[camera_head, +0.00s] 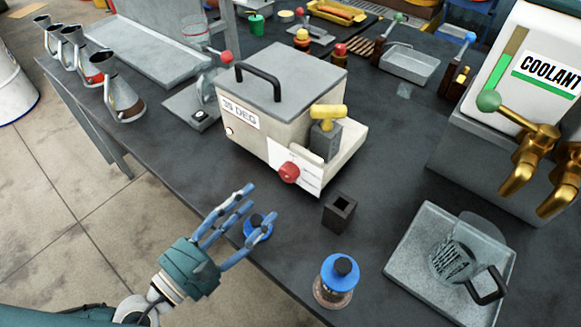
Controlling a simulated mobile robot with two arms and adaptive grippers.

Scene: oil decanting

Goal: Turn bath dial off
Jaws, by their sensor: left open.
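The bath (262,110) is a cream box with a grey lid, a black handle and a label ending in "DEG". Its red dial (289,172) sits low on the near face, on a white plate with small marks too fine to read. My left gripper (256,205) comes in from the lower left with blue fingers spread open and empty. It is apart from the dial, below and left of it in the picture. The fingers partly cover a small blue item with a dark top (258,222). My right gripper is not in view.
A yellow tap (329,113) projects from the bath's right side. A small dark square holder (339,212) and a blue-capped bottle (337,281) stand in front. A tray (408,262) with a glass jug (462,258) and a coolant tank (535,65) are at right.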

